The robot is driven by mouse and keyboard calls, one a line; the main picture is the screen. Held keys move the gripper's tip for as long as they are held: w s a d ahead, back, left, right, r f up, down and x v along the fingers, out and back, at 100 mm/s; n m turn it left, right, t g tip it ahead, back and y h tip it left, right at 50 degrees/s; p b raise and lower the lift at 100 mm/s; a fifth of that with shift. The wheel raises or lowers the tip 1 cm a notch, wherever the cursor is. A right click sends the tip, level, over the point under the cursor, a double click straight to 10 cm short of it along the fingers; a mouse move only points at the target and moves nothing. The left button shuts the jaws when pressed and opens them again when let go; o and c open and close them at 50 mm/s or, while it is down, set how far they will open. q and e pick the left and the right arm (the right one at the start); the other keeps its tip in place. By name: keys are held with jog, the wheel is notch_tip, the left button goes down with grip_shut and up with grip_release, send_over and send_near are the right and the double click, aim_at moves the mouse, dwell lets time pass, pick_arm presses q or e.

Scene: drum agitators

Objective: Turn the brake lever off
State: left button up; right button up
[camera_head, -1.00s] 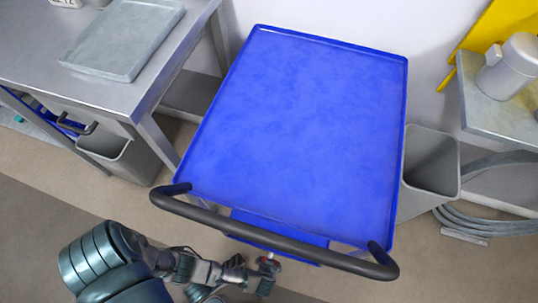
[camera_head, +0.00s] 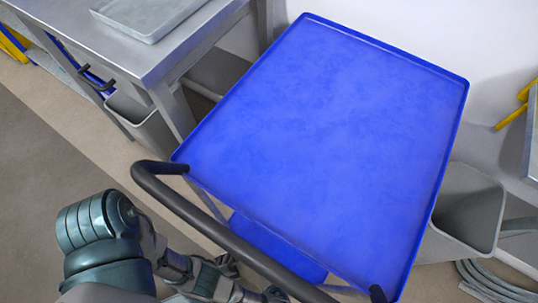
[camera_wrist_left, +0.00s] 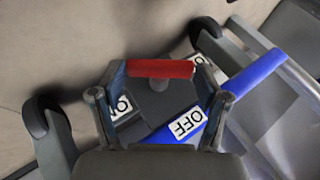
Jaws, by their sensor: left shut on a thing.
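The brake lever has a red handle (camera_wrist_left: 160,69) on a dark base (camera_wrist_left: 165,100) in the left wrist view. It lies crosswise between the fingers of my left gripper (camera_wrist_left: 160,80), which is shut on it. A white OFF label (camera_wrist_left: 187,124) and an ON label (camera_wrist_left: 122,107) show beside the base. Another white label is partly hidden by a finger. In the head view, my left gripper (camera_head: 272,294) is at the bottom edge, under the cart's black push handle (camera_head: 215,228), and the lever is hidden there. My right gripper is not in view.
The blue cart (camera_head: 330,140) has an empty top. A steel table (camera_head: 150,55) with a grey tray (camera_head: 150,15) stands at left. Grey bins stand left (camera_head: 150,125) and right (camera_head: 470,210) of the cart. Open floor (camera_head: 50,190) lies at left.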

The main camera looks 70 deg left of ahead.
pick_arm(q)
jog(key=shift+w+d+f, duration=0.1)
dwell(0.3)
jog(key=o, duration=1.2)
jog(key=shift+c, duration=0.2)
jog(key=v, duration=0.7)
jog(key=shift+d, duration=0.2)
